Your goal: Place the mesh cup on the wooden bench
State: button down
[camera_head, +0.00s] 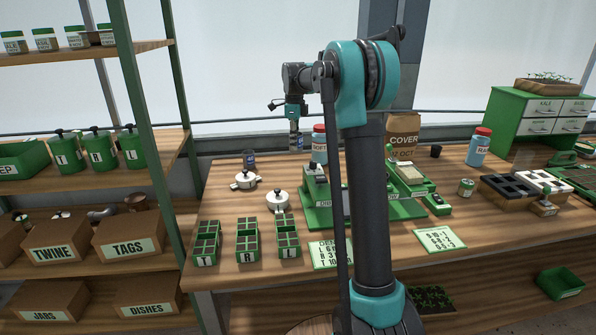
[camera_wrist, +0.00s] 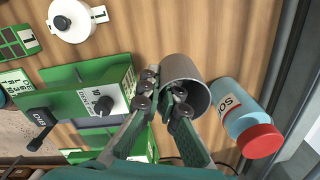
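The mesh cup (camera_wrist: 182,68) is a plain grey cylinder, its open mouth facing the wrist camera. My gripper (camera_wrist: 163,98) is closed on the cup's wall, with one finger outside it and the other at the mouth, seemingly inside. In the head view, my gripper (camera_head: 295,124) points down near the back of the wooden bench (camera_head: 225,215), with the small cup (camera_head: 296,142) under it. The cup appears to be above the bench top; the exact gap cannot be told. Mesh detail is too small to see.
A blue bottle with a red cap (camera_wrist: 238,108) stands close beside the cup. A green machine (camera_wrist: 92,92) is on its other side. White-lidded pieces (camera_head: 244,180) and green cell trays (camera_head: 247,240) stand at left. Some bare bench lies between them and the machine.

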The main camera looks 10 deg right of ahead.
notch_tip(320, 180, down, 12)
jog(key=shift+d+r, duration=0.15)
jog(key=shift+r, duration=0.05)
jog(key=shift+f, duration=0.1)
dwell(0.3)
jog(key=c, duration=1.7)
grip_release()
notch_tip(320, 180, up, 12)
jog(key=shift+r, duration=0.15)
